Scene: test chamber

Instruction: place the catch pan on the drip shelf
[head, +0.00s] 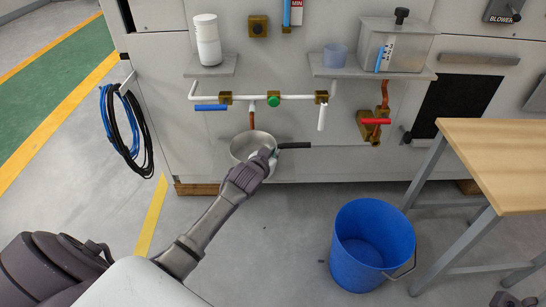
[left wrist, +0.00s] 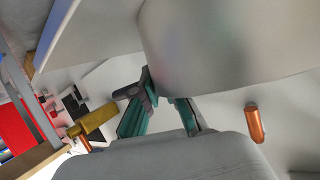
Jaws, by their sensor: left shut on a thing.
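The catch pan, a round metal pan (head: 240,149), is in front of the cabinet, below the copper spout, in the head view. Its grey wall (left wrist: 225,45) fills the upper right of the left wrist view. My left gripper (head: 264,160) is shut on the pan's near side; its teal-lined fingers (left wrist: 160,112) show against the pan in the left wrist view. Dark parts at the bottom right may be my right gripper (head: 514,300).
A blue bucket (head: 345,275) and wooden table (head: 500,160) stand right.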

